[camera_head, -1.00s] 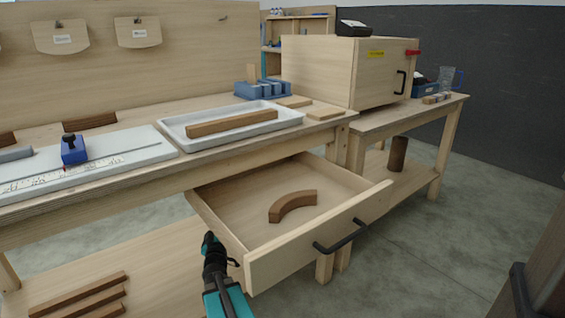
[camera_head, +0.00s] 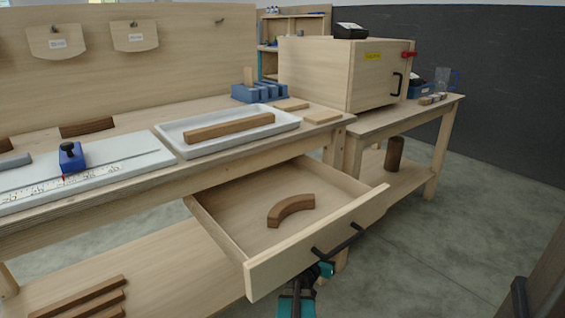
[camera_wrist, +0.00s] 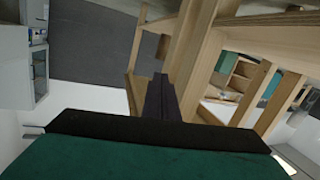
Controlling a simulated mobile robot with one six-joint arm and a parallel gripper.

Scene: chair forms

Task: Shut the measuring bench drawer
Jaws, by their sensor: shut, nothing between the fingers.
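The measuring bench drawer (camera_head: 262,278) is pulled out from under the bench top (camera_head: 110,217). Its front panel carries a black bar handle (camera_head: 338,241). A curved brown wooden piece (camera_head: 291,209) lies inside the drawer. My gripper's dark fingers (camera_wrist: 160,98) are together and empty in the wrist view. Whether they touch the drawer cannot be seen.
A white tray (camera_head: 173,137) with a wooden bar and a measuring board (camera_head: 110,162) rest on the bench top. Dark wooden strips (camera_head: 85,300) lie on the lower shelf. A wooden cabinet (camera_head: 325,72) stands on the right bench.

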